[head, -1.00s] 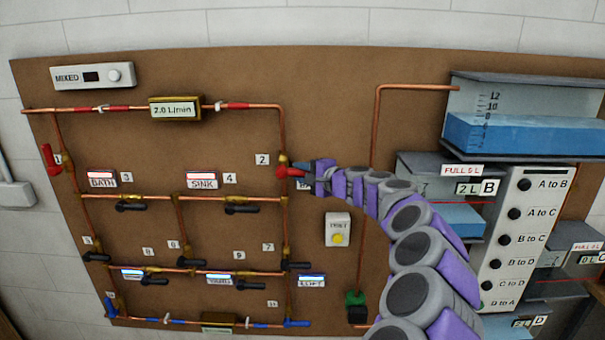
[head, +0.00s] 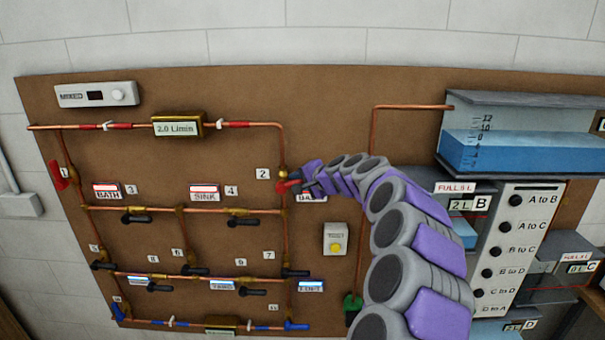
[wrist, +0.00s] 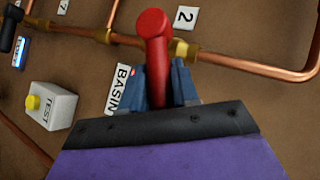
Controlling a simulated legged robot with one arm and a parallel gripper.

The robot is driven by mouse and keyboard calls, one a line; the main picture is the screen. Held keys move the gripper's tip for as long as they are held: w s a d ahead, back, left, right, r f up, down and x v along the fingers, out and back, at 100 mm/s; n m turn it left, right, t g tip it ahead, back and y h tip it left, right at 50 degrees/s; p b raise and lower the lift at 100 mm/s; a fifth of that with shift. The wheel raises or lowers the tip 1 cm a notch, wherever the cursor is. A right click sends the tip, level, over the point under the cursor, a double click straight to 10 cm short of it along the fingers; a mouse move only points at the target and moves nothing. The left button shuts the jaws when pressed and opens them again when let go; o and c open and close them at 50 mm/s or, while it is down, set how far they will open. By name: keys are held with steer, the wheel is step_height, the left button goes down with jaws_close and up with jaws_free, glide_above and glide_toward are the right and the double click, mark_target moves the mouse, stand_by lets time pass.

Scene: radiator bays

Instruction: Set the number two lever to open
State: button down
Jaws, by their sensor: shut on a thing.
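In the wrist view my gripper's blue fingers (wrist: 160,85) are closed on either side of the lever's lower part. The fingers hide part of the handle in the head view.
A BASIN label (wrist: 122,88) lies close beside my fingers. The TEST box (head: 336,239) is below my arm. Black levers (head: 243,221) and the red number one lever (head: 58,176) are to the left. Tanks (head: 520,150) stand on the right.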

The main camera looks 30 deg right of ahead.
mark_target(281, 183)
steer(key=r+n+g+h+p, duration=0.1)
steer(key=p, duration=0.2)
steer(key=a+r+g+h+p, duration=0.1)
steer(key=p, duration=0.2)
steer(key=shift+w+n, duration=0.25)
steer(key=shift+n, duration=0.15)
steer(key=p, duration=0.1)
steer(key=g+h+p, duration=0.1)
steer(key=p, duration=0.1)
steer(key=shift+w+a+r+n, duration=0.2)
steer(key=shift+a+n, duration=0.15)
steer(key=shift+n, duration=0.05)
steer(key=h+p, duration=0.1)
steer(key=g+p, duration=0.1)
steer(key=shift+w+a+r+n+h+p, duration=0.15)
steer(key=shift+w+a+n+h+p, duration=0.1)
steer(key=shift+a+n+h+p, duration=0.15)
steer(key=shift+w+a+n+g+h, duration=0.2)
steer(key=shift+a+n+g+h, duration=0.2)
steer(key=shift+g+h, duration=0.15)
steer(key=shift+w+a+f+n+g+h+b, duration=0.2)
steer(key=shift+a+n+g+h+b, duration=0.15)
steer(key=shift+h, duration=0.2)
steer(key=shift+w+a+f+n+g+h+b, duration=0.1)
steer(key=shift+w+a+n+g+h+b, duration=0.15)
steer(key=shift+h, duration=0.25)
steer(key=shift+s+r, duration=0.1)
